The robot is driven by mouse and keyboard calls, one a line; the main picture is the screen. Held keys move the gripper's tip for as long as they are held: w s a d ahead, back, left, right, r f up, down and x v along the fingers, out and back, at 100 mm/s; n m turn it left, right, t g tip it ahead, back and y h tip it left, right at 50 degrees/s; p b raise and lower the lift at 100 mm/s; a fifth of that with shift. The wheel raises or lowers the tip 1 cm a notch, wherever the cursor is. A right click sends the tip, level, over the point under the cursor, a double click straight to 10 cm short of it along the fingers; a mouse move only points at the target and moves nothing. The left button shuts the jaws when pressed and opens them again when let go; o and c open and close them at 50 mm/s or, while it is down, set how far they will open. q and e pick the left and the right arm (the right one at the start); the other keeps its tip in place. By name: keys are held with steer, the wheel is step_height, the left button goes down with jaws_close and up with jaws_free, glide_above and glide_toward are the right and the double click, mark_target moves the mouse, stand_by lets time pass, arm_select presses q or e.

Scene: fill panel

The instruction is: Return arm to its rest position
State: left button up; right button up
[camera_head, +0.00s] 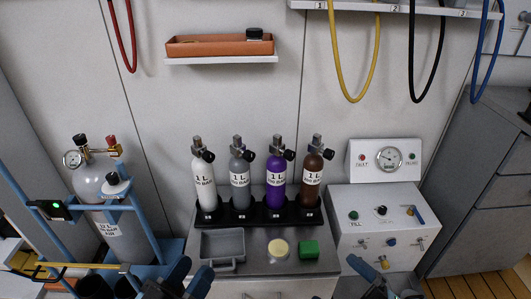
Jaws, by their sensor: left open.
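My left gripper (188,274) is at the bottom edge, left of centre. Its two dark blue fingers stand apart with nothing between them, in front of the steel counter's left side. My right gripper (370,277) shows only in part at the bottom edge, in front of the white control panel; whether its fingers are apart is unclear. Most of both arms is out of view.
A black rack (258,216) holds white, grey, purple and brown cylinders upright. A grey tray (222,243), yellow disc (278,249) and green block (309,250) lie before it. A blue cart (150,271) with a large cylinder (125,228) is left. Hoses hang above.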

steer(key=s+d+f+m+h, duration=0.2)
steer(key=d+m+h, duration=0.15)
steer(key=m, duration=0.65)
steer(key=w+a+r+m+t+h+p, duration=0.15)
steer(key=w+r+m+h+p, duration=0.35)
steer(key=r+p, duration=0.75)
arm_select(q)
steer(key=s+a+r+g+y+p, duration=0.4)
steer(key=a+r+g+y+p, duration=0.1)
steer(key=p, duration=1.9)
steer(key=a+g+y, duration=0.1)
steer(key=a+g, duration=0.1)
steer(key=shift+a+r, duration=0.25)
steer(key=shift+a, duration=0.1)
arm_select(e)
steer(key=s+d+f+m+g+h, duration=0.1)
steer(key=s+d+g+h, duration=0.2)
steer(key=s+d+g, duration=0.1)
steer(key=shift+s+d+f, duration=0.4)
steer(key=shift+s+d, duration=0.2)
steer(key=shift+s, duration=0.5)
arm_select(q)
steer(key=shift+w, duration=0.1)
arm_select(e)
steer(key=shift+g, duration=0.25)
